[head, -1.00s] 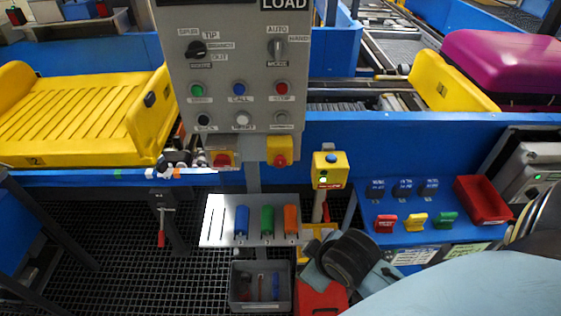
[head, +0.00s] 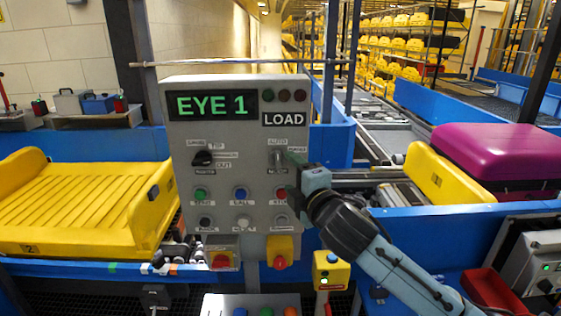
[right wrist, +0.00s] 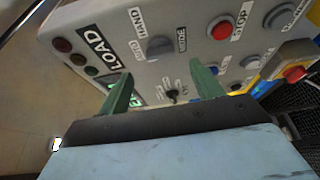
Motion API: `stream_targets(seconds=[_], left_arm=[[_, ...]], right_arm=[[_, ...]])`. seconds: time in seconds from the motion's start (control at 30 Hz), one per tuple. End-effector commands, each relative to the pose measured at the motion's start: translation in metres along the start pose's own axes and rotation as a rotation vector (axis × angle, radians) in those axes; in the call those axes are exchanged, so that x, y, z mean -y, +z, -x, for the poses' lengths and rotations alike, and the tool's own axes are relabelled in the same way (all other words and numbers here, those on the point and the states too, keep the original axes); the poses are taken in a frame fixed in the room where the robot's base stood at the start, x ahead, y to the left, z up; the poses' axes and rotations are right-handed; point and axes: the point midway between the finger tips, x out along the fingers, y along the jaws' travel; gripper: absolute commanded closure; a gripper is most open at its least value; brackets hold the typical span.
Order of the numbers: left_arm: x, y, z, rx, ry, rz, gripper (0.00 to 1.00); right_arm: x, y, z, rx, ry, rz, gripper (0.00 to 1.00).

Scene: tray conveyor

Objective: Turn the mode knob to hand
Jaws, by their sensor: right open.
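The mode knob (head: 277,158) is a grey knob at the upper right of the grey control panel, with AUTO above it, HAND at its right and MODE below. It shows larger in the right wrist view (right wrist: 158,47), where its grip bar appears to lie toward the AUTO side. My right gripper (head: 294,160) is just in front of the panel, right of the knob. In the right wrist view its green fingers (right wrist: 162,88) are apart and empty, with the knob beyond them. No contact with the knob is visible. My left gripper is out of view.
A black selector (head: 203,158) sits left of the knob. Several push buttons, including a red one (head: 281,194), are below. The panel display (head: 212,105) reads EYE 1. A yellow tray (head: 80,215) is at left and a magenta case (head: 485,160) at right.

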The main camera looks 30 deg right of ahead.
Motion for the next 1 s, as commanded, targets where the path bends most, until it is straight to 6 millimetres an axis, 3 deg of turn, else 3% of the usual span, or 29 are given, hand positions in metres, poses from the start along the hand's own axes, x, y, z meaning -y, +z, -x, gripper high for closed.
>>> stream_targets(seconds=[0.2, 0.4, 0.83, 1.0], left_arm=[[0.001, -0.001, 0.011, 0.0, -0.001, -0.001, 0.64], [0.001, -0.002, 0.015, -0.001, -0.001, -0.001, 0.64], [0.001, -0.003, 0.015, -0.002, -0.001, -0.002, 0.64], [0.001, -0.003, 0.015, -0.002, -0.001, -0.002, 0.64]], right_arm=[[-0.001, 0.0, -0.039, 0.001, -0.002, -0.001, 0.35], [0.0, 0.0, -0.06, 0.0, -0.002, -0.003, 0.35], [0.001, -0.001, -0.067, -0.001, -0.002, -0.002, 0.35], [0.001, -0.001, -0.067, -0.001, -0.002, -0.002, 0.57]])
